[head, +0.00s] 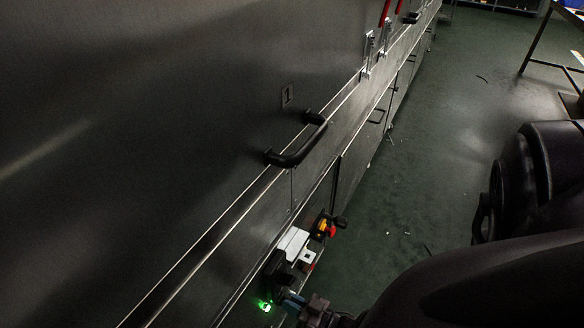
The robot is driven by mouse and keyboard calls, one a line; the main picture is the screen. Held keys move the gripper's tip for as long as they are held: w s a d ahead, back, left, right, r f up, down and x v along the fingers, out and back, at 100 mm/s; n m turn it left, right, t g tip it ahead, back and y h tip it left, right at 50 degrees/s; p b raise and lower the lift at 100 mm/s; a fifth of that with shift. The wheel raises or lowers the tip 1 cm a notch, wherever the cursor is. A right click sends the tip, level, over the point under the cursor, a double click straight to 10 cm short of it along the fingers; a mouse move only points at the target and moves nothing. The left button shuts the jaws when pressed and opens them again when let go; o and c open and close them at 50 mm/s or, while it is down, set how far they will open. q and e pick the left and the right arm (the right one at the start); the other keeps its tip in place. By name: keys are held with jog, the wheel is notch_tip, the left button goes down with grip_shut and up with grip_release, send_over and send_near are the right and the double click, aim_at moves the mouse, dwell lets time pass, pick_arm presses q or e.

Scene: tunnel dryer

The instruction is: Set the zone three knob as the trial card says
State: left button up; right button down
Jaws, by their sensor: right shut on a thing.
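My right gripper (308,309) is at the bottom edge of the view, low beside the dryer's side. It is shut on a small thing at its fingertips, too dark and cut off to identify. Just above it, a dark control box (276,268) juts from the dryer wall, with a glowing green light (264,305) below it. A white plate or card (292,243) sits by the box; any writing is too small to read. I cannot make out the zone three knob for certain. My left gripper is not in view.
The dryer's steel wall (150,120) fills the left, with a black handle (296,145) under a plate marked 1 (288,95). A red button on yellow (329,230) sticks out beyond the white plate. The green floor (440,140) is mostly clear; a table frame (536,42) stands far right.

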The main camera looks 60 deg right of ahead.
jog(key=shift+s+a+n, duration=0.1)
jog(key=shift+a+n, duration=0.05)
jog(key=shift+n, duration=3.45)
jog(key=c, duration=1.1)
grip_release()
jog(key=shift+c, duration=0.2)
pick_arm(q)
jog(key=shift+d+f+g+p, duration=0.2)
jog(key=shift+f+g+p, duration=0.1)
jog(key=shift+p, duration=0.35)
pick_arm(e)
jog(key=s, duration=1)
jog(key=shift+s+d, duration=0.4)
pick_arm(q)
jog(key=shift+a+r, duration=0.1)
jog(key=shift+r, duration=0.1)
